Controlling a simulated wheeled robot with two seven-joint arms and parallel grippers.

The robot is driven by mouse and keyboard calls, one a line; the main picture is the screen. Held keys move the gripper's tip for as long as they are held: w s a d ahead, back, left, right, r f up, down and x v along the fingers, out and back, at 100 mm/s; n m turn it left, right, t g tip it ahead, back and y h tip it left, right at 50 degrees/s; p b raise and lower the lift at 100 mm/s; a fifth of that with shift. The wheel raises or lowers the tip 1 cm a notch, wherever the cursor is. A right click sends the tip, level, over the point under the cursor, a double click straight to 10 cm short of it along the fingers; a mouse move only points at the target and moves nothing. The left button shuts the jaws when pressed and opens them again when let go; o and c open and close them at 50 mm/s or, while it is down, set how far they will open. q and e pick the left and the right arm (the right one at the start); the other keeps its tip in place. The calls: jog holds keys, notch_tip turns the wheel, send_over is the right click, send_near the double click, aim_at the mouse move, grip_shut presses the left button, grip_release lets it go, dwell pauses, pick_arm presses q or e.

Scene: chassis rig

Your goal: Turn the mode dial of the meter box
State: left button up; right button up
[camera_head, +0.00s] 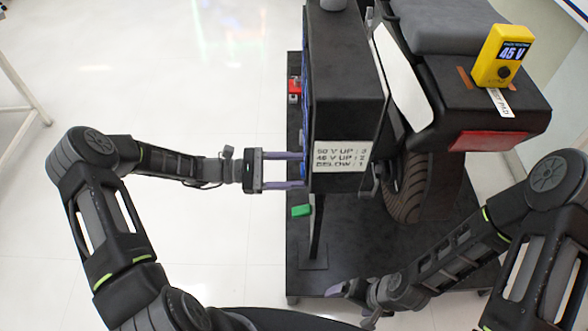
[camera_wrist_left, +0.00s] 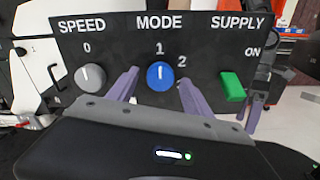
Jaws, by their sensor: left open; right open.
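The black meter box (camera_head: 345,90) stands on its rig, and its panel shows in the left wrist view. The blue mode dial (camera_wrist_left: 160,77) sits under the word MODE, its white pointer up toward 1. A 2 stands to its right; no 3 is visible. My left gripper (camera_head: 303,170) is open at the panel. In the left wrist view my left gripper (camera_wrist_left: 159,84) has one finger on each side of the dial; contact cannot be told. My right gripper (camera_head: 352,304) is open and empty, low over the base plate.
A yellow meter (camera_head: 490,70) reads 45 V. A grey SPEED knob (camera_wrist_left: 90,77) and green SUPPLY switch (camera_wrist_left: 232,87) flank the dial. The floor at left is clear.

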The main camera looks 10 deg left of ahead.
pick_arm(q)
jog(key=b+v, duration=0.1)
jog(key=v, duration=0.6)
jog(key=shift+a, duration=0.35)
jog(key=s+d+f+m+g+y, duration=0.25)
jog(key=s+f+y, duration=0.3)
jog(key=f, duration=0.55)
jog(key=s+d+f+m+g+y, duration=0.1)
jog(key=s+f+m+y, duration=0.35)
jog(key=f, duration=0.65)
jog(key=s+d+r+m+y+p, duration=0.2)
jog(key=s+d+r+m+y, duration=0.1)
jog(key=s+d+m, duration=0.6)
jog(key=s+d, duration=0.1)
jog(key=s, duration=0.1)
jog(key=shift+s+r, duration=0.25)
jog(key=shift+s, duration=0.15)
